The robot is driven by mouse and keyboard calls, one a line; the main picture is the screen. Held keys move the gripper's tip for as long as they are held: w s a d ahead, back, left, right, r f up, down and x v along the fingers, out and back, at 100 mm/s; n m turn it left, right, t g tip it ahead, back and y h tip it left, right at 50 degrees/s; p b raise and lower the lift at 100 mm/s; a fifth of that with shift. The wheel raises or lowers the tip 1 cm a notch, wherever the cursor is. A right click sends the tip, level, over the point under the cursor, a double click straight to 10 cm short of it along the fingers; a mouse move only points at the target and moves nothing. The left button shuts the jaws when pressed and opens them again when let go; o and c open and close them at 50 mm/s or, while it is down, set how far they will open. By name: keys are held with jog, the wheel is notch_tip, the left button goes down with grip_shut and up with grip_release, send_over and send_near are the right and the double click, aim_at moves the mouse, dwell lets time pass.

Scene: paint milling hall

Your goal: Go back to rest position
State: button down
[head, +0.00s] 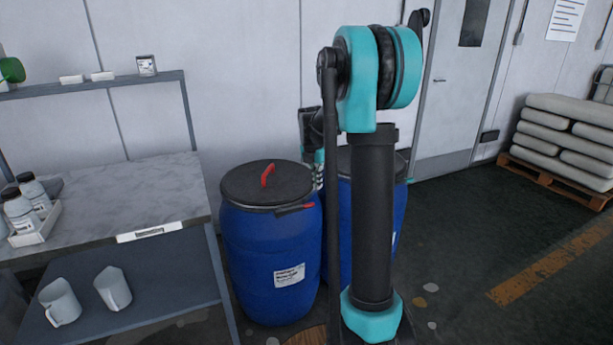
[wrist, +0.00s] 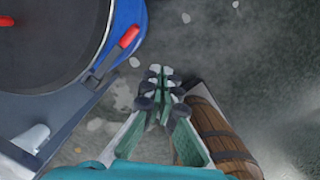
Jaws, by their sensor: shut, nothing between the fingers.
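My arm rises in front of the drums in the head view and hides part of them. My gripper (wrist: 160,72) is in the wrist view, its fingers together with nothing between them, over the grey floor beside a blue drum (wrist: 128,14). In the head view only part of my gripper (head: 318,180) shows, behind my arm and near the drums; its fingertips are not clear there.
A blue drum (head: 270,255) with a dark lid and red handle stands beside the workbench (head: 150,195); a second blue drum (head: 399,215) is partly hidden. A wooden barrel (wrist: 215,135) is close right of my gripper. Stacked sacks (head: 565,140) lie on a pallet. Floor at right is clear.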

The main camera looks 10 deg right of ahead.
jog(key=s+a+f+m+t, duration=0.1)
jog(key=s+a+f+m, duration=0.1)
jog(key=s+m, duration=0.6)
jog(key=s+a+f+m+t+y, duration=0.1)
jog(key=s+f+m, duration=0.3)
jog(key=s+m, duration=0.5)
jog(key=s+a+f+m, duration=0.3)
jog(key=s+m, duration=0.6)
jog(key=s, duration=0.5)
jog(key=shift+a+f+t+y, duration=0.25)
jog(key=shift+a+t+y, duration=0.05)
jog(key=shift+a+t, duration=0.1)
